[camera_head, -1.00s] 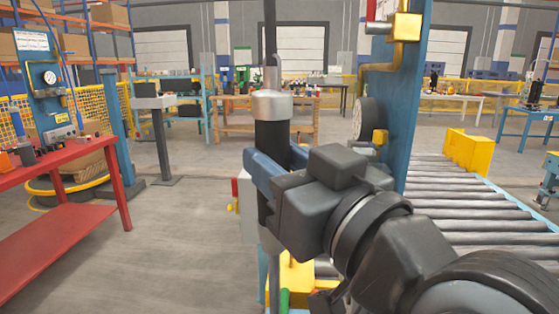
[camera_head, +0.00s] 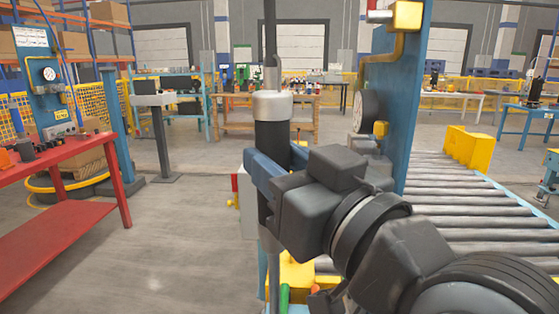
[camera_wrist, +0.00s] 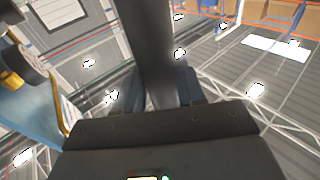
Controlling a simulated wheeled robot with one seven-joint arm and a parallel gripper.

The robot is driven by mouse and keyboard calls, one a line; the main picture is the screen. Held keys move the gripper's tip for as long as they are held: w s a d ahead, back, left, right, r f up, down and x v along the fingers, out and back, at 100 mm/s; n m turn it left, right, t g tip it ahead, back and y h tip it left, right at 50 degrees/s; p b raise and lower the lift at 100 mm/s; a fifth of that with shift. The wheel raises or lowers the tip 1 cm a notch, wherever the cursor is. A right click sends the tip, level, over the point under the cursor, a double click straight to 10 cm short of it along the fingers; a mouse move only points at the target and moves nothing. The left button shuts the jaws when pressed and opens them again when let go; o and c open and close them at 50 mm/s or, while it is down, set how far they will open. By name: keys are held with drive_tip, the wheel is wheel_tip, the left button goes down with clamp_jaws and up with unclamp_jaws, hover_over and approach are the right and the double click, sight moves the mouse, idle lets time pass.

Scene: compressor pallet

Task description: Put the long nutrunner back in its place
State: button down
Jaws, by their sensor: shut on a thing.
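My gripper (camera_head: 264,172) is shut on the long nutrunner (camera_head: 271,107) and holds it upright. The nutrunner has a dark cylindrical body, a light grey collar and a thin dark rod rising out of the top of the head view. Its lower part runs down below my blue fingers and is partly hidden by my gripper. In the wrist view its dark body (camera_wrist: 152,45) passes between the fingers. I cannot tell which fixture is the nutrunner's place.
A blue upright panel (camera_head: 410,100) with a gauge (camera_head: 366,112) stands close to the right of my gripper. A roller conveyor (camera_head: 465,215) lies beyond it. A yellow part (camera_head: 297,273) is below. A red bench (camera_head: 75,152) stands left, with open floor (camera_head: 185,235) between.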

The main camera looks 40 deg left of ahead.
drive_tip(key=shift+f+b, duration=0.65)
drive_tip(key=shift+f, duration=0.05)
idle(0.4)
drive_tip(key=c, duration=1)
unclamp_jaws()
drive_tip(key=o, duration=0.4)
drive_tip(key=shift+f, duration=0.2)
drive_tip(key=shift+b+v, duration=0.45)
drive_tip(key=shift+v, duration=3.45)
drive_tip(key=shift+r, duration=0.15)
drive_tip(key=shift+s, duration=0.1)
